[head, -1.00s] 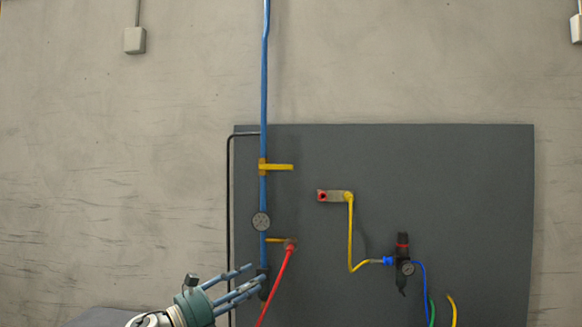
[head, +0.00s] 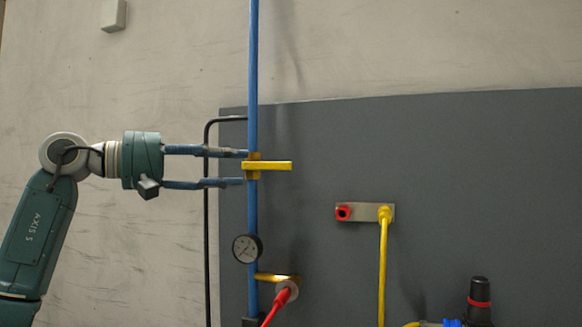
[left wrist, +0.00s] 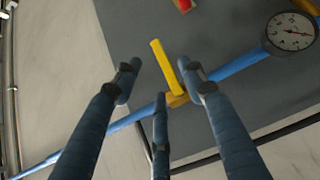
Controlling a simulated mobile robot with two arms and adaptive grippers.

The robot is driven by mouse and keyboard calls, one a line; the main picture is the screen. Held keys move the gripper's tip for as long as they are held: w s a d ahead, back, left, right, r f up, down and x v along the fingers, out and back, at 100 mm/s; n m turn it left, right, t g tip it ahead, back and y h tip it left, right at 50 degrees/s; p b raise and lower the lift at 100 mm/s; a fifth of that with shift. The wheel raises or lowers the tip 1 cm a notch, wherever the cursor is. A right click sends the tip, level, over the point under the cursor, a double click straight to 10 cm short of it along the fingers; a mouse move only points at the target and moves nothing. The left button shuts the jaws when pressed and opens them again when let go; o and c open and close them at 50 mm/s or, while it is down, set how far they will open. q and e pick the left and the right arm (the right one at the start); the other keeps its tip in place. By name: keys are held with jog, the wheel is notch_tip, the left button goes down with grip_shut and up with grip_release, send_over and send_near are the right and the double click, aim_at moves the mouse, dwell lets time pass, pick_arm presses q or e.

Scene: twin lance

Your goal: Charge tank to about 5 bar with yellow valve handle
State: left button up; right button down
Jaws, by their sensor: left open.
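The yellow valve handle (head: 268,166) sits on the vertical blue pipe (head: 253,60) and sticks out to the right, level in the head view. In the left wrist view the yellow handle (left wrist: 166,68) lies between and beyond my fingertips. My left gripper (head: 245,168) is open, its fingers just left of the valve body; whether they touch it I cannot tell. It also shows in the left wrist view (left wrist: 158,82). A round gauge (head: 247,248) is on the pipe below the valve; it also shows in the left wrist view (left wrist: 291,30), its reading too small to tell. My right gripper is not in view.
A lower yellow handle (head: 276,278) and a red hose (head: 277,306) are below the gauge. A bracket with a red port (head: 343,212) and a yellow hose (head: 382,265) are at right. A black tube (head: 207,220) runs behind my left fingers. The grey panel's upper right is clear.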

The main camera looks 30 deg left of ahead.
aim_at(275, 164)
pick_arm(q)
jog(key=p+x, duration=0.2)
jog(key=x, duration=0.7)
jog(key=shift+d+r, duration=0.1)
jog(key=shift+d, duration=0.15)
jog(key=shift+w+d, duration=0.2)
jog(key=shift+w, duration=0.15)
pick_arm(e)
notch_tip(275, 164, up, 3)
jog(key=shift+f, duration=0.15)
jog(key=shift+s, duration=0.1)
pick_arm(q)
grip_shut()
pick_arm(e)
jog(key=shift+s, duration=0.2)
